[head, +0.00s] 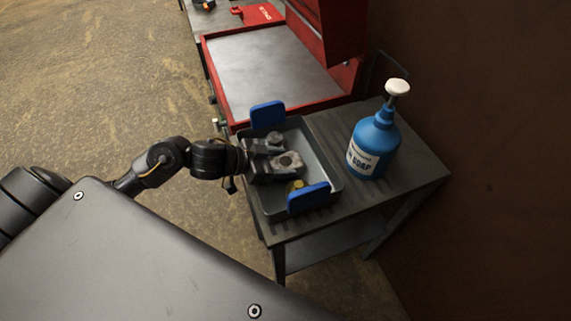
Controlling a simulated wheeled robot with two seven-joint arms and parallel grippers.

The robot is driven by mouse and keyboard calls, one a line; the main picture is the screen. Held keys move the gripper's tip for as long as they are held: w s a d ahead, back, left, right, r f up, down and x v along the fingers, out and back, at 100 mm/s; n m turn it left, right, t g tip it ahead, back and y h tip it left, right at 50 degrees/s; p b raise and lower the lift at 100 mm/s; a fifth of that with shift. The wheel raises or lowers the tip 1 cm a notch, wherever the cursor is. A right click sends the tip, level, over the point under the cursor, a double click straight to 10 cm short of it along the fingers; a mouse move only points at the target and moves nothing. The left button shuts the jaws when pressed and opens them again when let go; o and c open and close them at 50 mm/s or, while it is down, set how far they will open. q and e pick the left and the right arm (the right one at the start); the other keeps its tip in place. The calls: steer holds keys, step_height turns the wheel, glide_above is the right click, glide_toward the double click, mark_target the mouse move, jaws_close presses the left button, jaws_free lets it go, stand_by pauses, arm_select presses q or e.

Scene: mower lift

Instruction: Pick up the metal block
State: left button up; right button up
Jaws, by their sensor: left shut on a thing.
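The metal block (289,162) is a small grey piece with a dark round hole, inside the grey tray (327,160) with blue handles. My left gripper (279,160) reaches into the tray from the left and is shut on the metal block. The dark fingers and the block overlap, so the contact itself is hard to make out. I cannot tell whether the block touches the tray floor. My right gripper is not in view.
The tray stands on a grey slatted table (408,177), with a small yellow item (298,184) inside it. A blue soap bottle (375,143) with a white pump stands right of the tray. A red tool cabinet (275,70) is behind; a brown wall (480,120) is at the right.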

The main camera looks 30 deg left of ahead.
arm_select(q)
steer(key=shift+r, duration=0.1)
steer(key=shift+c, duration=1.1)
